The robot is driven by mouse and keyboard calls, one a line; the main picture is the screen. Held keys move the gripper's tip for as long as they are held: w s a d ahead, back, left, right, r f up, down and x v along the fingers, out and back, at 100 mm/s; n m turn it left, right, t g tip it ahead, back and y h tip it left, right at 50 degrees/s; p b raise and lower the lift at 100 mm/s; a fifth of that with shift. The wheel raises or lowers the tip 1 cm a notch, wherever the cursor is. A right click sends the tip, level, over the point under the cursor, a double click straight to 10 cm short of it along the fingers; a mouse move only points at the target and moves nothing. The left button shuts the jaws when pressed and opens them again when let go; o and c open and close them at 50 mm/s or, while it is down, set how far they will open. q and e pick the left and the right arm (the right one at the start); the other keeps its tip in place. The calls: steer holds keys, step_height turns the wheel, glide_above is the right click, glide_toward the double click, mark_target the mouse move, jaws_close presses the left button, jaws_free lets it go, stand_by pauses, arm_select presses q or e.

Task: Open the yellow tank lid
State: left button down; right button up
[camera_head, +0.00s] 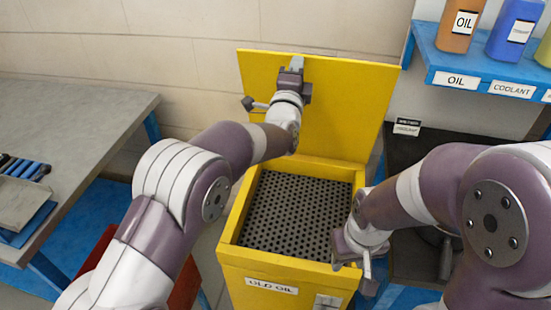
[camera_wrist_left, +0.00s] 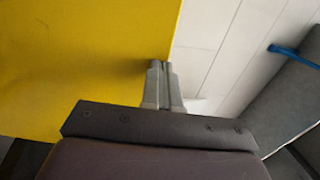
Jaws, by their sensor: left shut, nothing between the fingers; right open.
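The yellow tank (camera_head: 273,266) stands in the middle of the head view, with an "OLD OIL" label on its front. Its yellow lid (camera_head: 345,100) is raised and stands upright or leans back behind the tank. A dark perforated grate shows inside the tank. My left gripper (camera_head: 296,65) is shut and empty at the lid's upper part; I cannot tell whether it touches. In the left wrist view its closed fingers (camera_wrist_left: 160,80) are by the edge of the yellow lid (camera_wrist_left: 80,60). My right gripper (camera_head: 368,275) is open beside the tank's front right corner.
A blue shelf (camera_head: 430,55) with an orange oil bottle (camera_head: 461,25) and a blue bottle (camera_head: 514,30) is at the upper right. A grey workbench (camera_head: 75,115) with tools is at the left. A dark surface lies right of the tank, behind my right arm.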

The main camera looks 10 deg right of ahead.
arm_select(q)
steer(key=w+p, duration=0.1)
steer(key=w, duration=0.1)
steer(key=w+d+r+g+p, duration=0.1)
steer(key=shift+p, duration=0.3)
steer(key=shift+f, duration=0.1)
arm_select(e)
step_height(320, 180, up, 4)
steer(key=shift+r, duration=0.1)
